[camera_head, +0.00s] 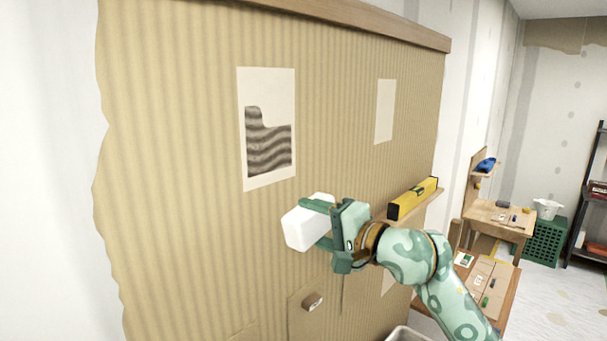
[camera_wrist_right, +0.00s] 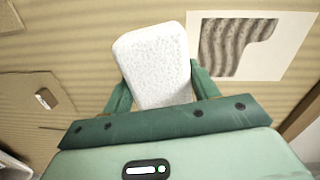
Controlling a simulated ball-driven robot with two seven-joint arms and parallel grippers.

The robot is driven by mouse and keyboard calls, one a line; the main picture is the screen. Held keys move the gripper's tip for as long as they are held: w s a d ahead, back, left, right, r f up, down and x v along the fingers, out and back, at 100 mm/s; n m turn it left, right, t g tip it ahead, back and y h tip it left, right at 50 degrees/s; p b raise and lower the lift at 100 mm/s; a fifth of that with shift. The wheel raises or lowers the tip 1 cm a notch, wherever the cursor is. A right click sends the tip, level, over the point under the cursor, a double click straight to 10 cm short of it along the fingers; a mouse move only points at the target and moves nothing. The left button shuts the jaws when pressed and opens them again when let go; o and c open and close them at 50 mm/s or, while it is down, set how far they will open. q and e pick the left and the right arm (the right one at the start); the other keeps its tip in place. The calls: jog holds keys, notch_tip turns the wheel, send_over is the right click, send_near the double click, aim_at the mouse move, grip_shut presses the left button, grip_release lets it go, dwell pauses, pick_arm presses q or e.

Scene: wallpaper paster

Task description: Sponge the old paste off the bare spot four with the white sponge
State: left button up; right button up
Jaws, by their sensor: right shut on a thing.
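The white sponge (camera_head: 306,226) is a pale block held between the green fingers of my right gripper (camera_head: 318,223). In the right wrist view the sponge (camera_wrist_right: 157,62) sticks out past the fingers of the gripper (camera_wrist_right: 155,90). A pale bare spot (camera_head: 266,84) on the striped wall panel carries a dark, wavy patch of old paste (camera_head: 268,148). The patch has a step cut out of its upper right. The gripper is below and to the right of this spot. The spot also shows at upper right in the right wrist view (camera_wrist_right: 288,60). I see no number on it. My left gripper is not in view.
A second pale spot (camera_head: 384,111) on the panel looks clean. A yellow level (camera_head: 413,198) rests on a small ledge right of the gripper. A small knob (camera_head: 312,301) juts from the lower panel. A workbench (camera_head: 498,218) and a green crate (camera_head: 544,241) stand at right.

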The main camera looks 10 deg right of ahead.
aim_at(270, 155)
jog(key=r, duration=0.2)
jog(key=w+r+p, duration=0.1)
jog(key=shift+w+d+r+t, duration=0.15)
jog(key=shift+d+r+t, duration=0.05)
jog(key=shift+r+t, duration=0.2)
jog(key=shift+f, duration=0.1)
jog(key=x, duration=0.6)
jog(key=shift+b, duration=0.4)
jog(key=shift+x, duration=1.4)
dwell(0.9)
dwell(2.0)
jog(key=shift+r, duration=1.25)
jog(key=shift+r, duration=2.15)
